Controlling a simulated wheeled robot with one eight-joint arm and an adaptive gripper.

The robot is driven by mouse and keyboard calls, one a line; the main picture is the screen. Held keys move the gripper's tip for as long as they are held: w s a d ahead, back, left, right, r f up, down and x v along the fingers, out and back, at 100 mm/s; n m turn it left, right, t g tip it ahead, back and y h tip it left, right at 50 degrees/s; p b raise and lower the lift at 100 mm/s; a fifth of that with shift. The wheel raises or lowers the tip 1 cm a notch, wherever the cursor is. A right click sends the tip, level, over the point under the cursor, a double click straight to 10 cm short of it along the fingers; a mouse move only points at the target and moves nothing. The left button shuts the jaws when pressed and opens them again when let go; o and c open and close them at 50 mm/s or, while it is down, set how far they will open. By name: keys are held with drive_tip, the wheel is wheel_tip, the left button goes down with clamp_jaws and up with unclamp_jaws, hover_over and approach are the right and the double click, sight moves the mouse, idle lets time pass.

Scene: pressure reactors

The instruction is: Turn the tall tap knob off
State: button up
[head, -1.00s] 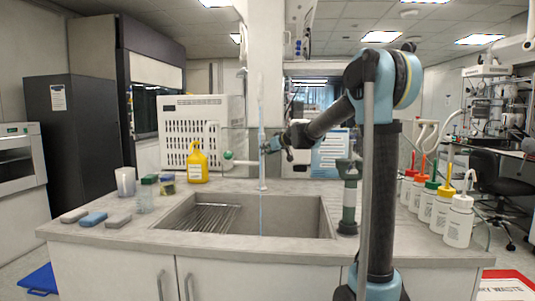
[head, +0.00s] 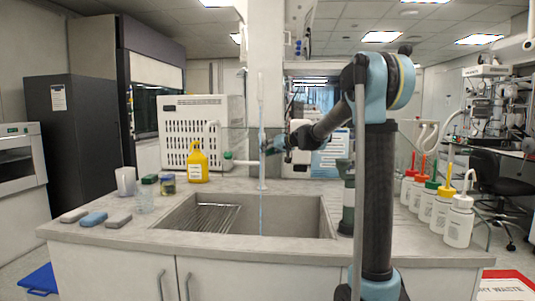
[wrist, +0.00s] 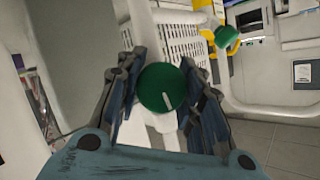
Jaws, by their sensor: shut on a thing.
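The tall tap (head: 262,178) stands behind the sink as a slim white upright. Its green knob (wrist: 162,88), round with a white mark, shows face-on in the wrist view; the mark is tilted. My gripper (wrist: 160,92) has one finger on each side of this knob and is shut on it. In the head view my gripper (head: 272,144) is at the tall tap and hides the knob. A thin pale-blue stream (head: 261,215) runs down into the sink (head: 290,210).
A second green knob (head: 228,155) on a lower white tap is to the left, near a yellow bottle (head: 198,165). Sponges and small containers stand left of the sink. Several wash bottles (head: 459,222) line the right end of the counter.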

drive_tip(key=shift+w+d+m, duration=0.1)
drive_tip(key=shift+m, duration=0.4)
drive_tip(key=o, duration=1.1)
drive_tip(key=shift+s+d+r, duration=0.15)
drive_tip(key=shift+s+d, duration=0.2)
drive_tip(key=v, duration=1)
drive_tip(key=shift+d, duration=0.5)
drive_tip(key=shift+s, duration=0.1)
